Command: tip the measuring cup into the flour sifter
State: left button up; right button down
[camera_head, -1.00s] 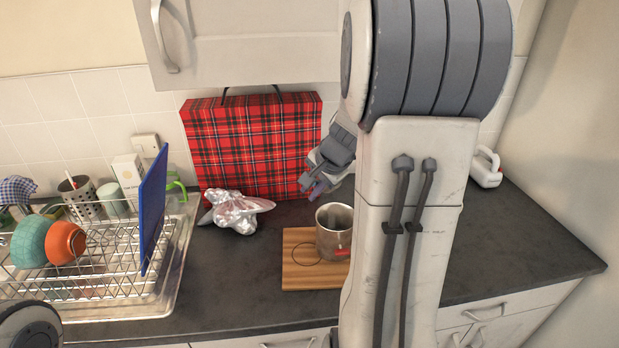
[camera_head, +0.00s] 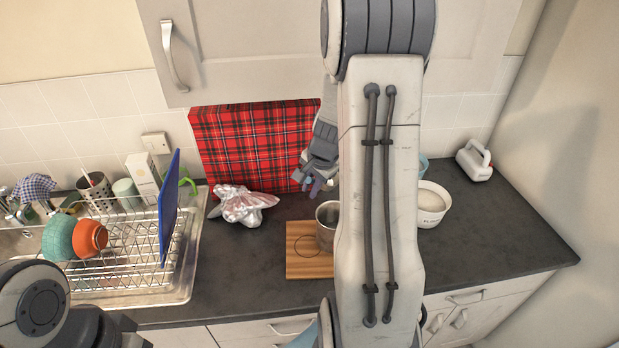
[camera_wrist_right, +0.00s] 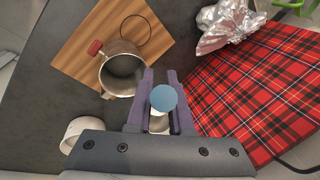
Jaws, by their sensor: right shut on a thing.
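The flour sifter is a metal cup with a red knob; it stands upright on a wooden board (camera_head: 304,265). In the head view the sifter (camera_head: 326,226) is partly hidden by my right arm; in the right wrist view (camera_wrist_right: 122,72) its open mouth shows. My right gripper (camera_head: 314,183) is above the counter, behind and slightly left of the sifter. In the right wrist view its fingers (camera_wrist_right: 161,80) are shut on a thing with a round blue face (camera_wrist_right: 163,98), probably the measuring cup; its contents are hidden. My left gripper is out of view.
A white bowl (camera_head: 433,205) with dark lettering and a white jug (camera_head: 474,160) stand right of my arm. Left are a crumpled silvery bag (camera_head: 243,204), a blue board (camera_head: 170,205) and a dish rack (camera_head: 125,265). A red tartan case (camera_head: 250,145) stands behind.

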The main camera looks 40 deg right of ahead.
jog(key=shift+w+r+g+p, duration=0.15)
jog(key=shift+r+g+p, duration=0.15)
jog(key=shift+g+p, duration=0.7)
jog(key=shift+w+r+g+p, duration=0.25)
jog(key=shift+g+p, duration=0.5)
jog(key=shift+p, duration=0.45)
jog(key=shift+w+r+g+p, duration=0.1)
jog(key=shift+r+g+p, duration=0.25)
jog(key=shift+g+p, duration=0.65)
jog(key=shift+a, duration=0.1)
